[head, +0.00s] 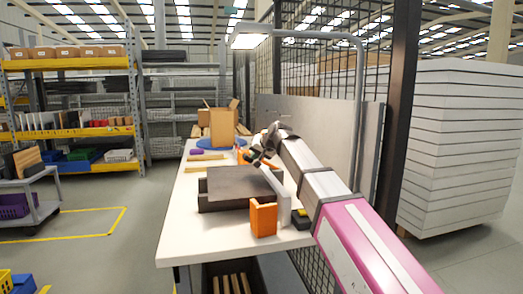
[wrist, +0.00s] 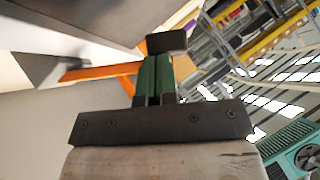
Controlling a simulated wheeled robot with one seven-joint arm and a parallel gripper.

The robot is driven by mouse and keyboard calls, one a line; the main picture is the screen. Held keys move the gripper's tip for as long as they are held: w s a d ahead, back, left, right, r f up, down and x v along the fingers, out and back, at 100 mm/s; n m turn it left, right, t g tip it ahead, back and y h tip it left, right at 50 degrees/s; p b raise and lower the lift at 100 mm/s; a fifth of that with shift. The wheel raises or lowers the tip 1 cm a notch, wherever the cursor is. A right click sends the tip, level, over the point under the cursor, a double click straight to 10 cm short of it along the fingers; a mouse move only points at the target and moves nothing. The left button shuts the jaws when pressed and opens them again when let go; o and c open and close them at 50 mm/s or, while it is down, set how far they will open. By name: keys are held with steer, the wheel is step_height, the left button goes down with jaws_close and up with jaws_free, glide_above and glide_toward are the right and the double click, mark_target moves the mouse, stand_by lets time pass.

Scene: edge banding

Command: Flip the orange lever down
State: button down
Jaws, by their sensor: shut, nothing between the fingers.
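An orange bar that looks like the lever (wrist: 100,72) runs sideways in the wrist view, beside and partly behind my fingers. My gripper (wrist: 154,78) has its green-sided fingers together with nothing between them. A dark block (wrist: 166,42) shows at their far end; I cannot tell whether it is a fingertip or another part. In the head view my gripper (head: 258,155) is over the far right part of the bench, beside the dark flat-topped machine (head: 236,183). The lever is small and partly hidden by my gripper there. I cannot tell whether they touch.
A cardboard box (head: 222,127) stands at the back. A grey panel (head: 320,128) and mesh fence bound the right side. The bench's front left is clear.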

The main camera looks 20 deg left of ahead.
steer(key=f+h, duration=0.1)
steer(key=s+a+f+n+h, duration=0.1)
steer(key=shift+a+f+t, duration=0.3)
steer(key=shift+f+t, duration=0.1)
steer(key=shift+s+a+f+n+t+h, duration=0.15)
steer(key=shift+f+n+t+h, duration=0.1)
steer(key=shift+f+h, duration=0.25)
steer(key=shift+a+f+n+t+h, duration=0.15)
steer(key=shift+f+n+h, duration=0.15)
steer(key=shift+f, duration=1.15)
steer(key=shift+s+f, duration=0.15)
steer(key=shift+f, duration=0.05)
